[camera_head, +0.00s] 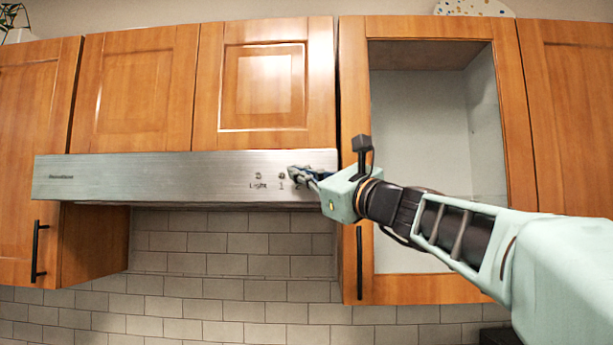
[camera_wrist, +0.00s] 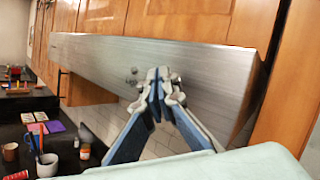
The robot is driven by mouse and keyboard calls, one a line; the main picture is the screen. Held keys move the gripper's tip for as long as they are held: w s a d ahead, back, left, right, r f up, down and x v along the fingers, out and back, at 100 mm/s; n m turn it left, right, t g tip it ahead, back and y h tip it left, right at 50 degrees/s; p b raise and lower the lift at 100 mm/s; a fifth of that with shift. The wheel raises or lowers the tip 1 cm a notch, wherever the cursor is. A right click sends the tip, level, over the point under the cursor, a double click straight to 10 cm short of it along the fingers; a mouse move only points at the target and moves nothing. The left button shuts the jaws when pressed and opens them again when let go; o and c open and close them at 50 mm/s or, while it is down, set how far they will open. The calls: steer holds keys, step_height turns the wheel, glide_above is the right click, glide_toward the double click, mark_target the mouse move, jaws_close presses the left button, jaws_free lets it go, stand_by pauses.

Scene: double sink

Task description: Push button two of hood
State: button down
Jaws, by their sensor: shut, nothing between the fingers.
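The range hood (camera_head: 150,178) is a long brushed-metal box under the wooden cabinets, and it also fills the upper middle of the wrist view (camera_wrist: 190,68). Small round buttons (camera_head: 258,176) with labels "Light" and "1" show near its right end. My gripper (camera_head: 292,171) is shut and empty, its tips at the hood's front face just right of the visible buttons. It covers part of the button row, so button two is hidden or not clear. In the wrist view the gripper (camera_wrist: 158,74) points at the panel, with buttons (camera_wrist: 131,76) just left of its tips. I cannot tell whether the tips touch.
An open-fronted cabinet (camera_head: 420,130) stands right of the hood, with a black handle (camera_head: 360,262) below my wrist. Closed cabinets (camera_head: 265,85) sit above. A dark counter (camera_wrist: 30,105) with cups and small items lies low at left in the wrist view.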

steer(key=shift+w, duration=0.15)
stand_by(0.4)
steer(key=shift+w, duration=0.35)
steer(key=shift+w, duration=0.15)
stand_by(0.4)
steer(key=shift+s+b, duration=0.3)
steer(key=shift+s, duration=0.35)
steer(key=s+b, duration=0.2)
steer(key=s, duration=0.4)
stand_by(0.4)
steer(key=shift+w+a, duration=0.1)
